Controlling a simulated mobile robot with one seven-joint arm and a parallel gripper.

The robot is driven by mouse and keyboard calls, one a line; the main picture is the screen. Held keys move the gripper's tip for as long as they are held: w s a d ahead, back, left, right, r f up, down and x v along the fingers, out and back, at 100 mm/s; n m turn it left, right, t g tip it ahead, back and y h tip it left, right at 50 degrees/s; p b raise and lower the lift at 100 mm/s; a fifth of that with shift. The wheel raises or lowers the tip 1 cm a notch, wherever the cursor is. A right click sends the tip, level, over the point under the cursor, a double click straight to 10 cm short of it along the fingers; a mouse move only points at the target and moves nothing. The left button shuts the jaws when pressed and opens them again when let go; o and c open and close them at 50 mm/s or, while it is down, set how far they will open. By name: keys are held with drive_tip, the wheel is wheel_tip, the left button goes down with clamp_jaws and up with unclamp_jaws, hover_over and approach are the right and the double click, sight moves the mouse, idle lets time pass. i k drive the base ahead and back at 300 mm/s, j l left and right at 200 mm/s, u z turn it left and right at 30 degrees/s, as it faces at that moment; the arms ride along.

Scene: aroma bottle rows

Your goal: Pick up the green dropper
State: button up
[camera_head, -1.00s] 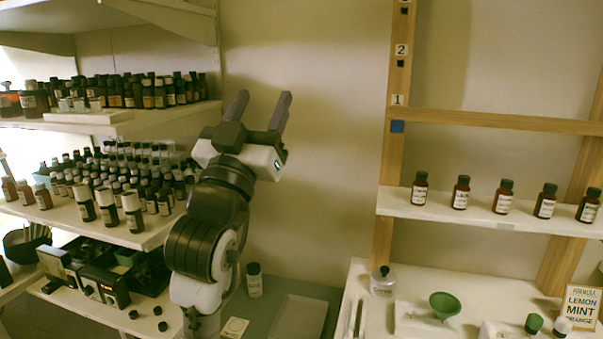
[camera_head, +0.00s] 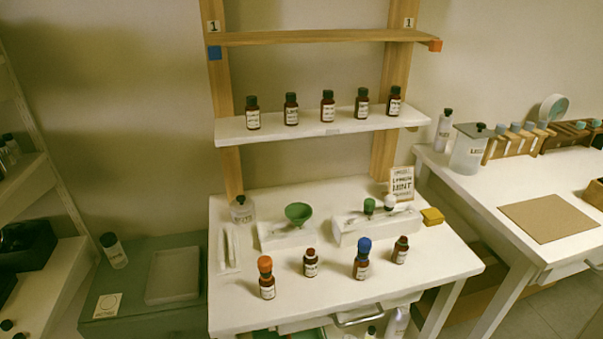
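The green dropper (camera_head: 369,206) shows as a small green bulb standing upright in a white holder block (camera_head: 352,233) on the white table, right of centre. A white-topped dropper (camera_head: 390,202) stands just to its right in the same block. The lower part of the green dropper is hidden in the block or too small to tell. My gripper is not in view now.
A green funnel (camera_head: 298,213) sits left of the holder. Several bottles stand in front, including an orange-topped bottle (camera_head: 266,278) and a blue-topped bottle (camera_head: 362,259). A yellow block (camera_head: 432,216) and formula card (camera_head: 401,184) are close by. A bottle shelf (camera_head: 312,131) hangs above.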

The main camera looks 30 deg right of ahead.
sight(369, 204)
drive_tip(key=z, duration=1.4)
drive_tip(key=k+j, duration=0.15)
drive_tip(key=j, duration=0.35)
drive_tip(key=k+j+u, duration=0.15)
drive_tip(key=j, duration=0.8)
drive_tip(key=i, duration=0.9)
drive_tip(key=j+u, duration=0.05)
drive_tip(key=j, duration=0.05)
